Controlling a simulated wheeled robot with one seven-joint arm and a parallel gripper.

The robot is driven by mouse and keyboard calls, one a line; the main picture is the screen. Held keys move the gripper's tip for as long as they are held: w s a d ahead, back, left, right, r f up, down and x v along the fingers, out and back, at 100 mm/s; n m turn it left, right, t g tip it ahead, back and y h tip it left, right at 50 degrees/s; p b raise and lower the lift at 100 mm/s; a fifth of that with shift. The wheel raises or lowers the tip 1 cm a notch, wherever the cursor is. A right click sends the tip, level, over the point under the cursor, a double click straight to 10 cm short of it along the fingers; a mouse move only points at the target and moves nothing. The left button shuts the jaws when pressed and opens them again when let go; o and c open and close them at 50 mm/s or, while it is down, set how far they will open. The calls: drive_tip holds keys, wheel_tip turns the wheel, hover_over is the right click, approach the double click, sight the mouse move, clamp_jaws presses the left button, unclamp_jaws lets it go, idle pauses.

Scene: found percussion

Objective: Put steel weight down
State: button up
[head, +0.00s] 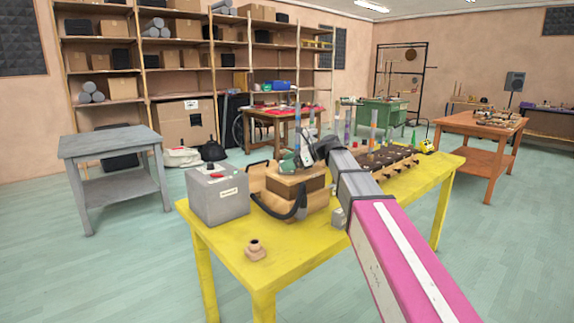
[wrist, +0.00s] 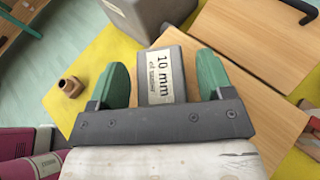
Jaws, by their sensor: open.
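The steel weight (wrist: 160,68) is a grey block with a pale label reading "10 mm of water". In the wrist view it sits between the two green fingers of my gripper (wrist: 156,88), with a narrow gap on each side. It appears to rest on the wooden top (wrist: 228,62) of a bellows-like box. In the head view my gripper (head: 297,161) is low over that wooden box (head: 294,187) on the yellow table (head: 225,248). I cannot clearly make out the weight there.
A large grey box (head: 217,196) stands left of the wooden box. A small wooden piece (head: 255,250) lies near the table's front, and a small grey block (head: 339,217) is right of the box. A row of pipes (head: 374,125) stands behind. The table's front left is mostly clear.

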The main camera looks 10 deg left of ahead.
drive_tip(key=v, duration=1.1)
drive_tip(key=shift+d, duration=0.3)
idle(0.7)
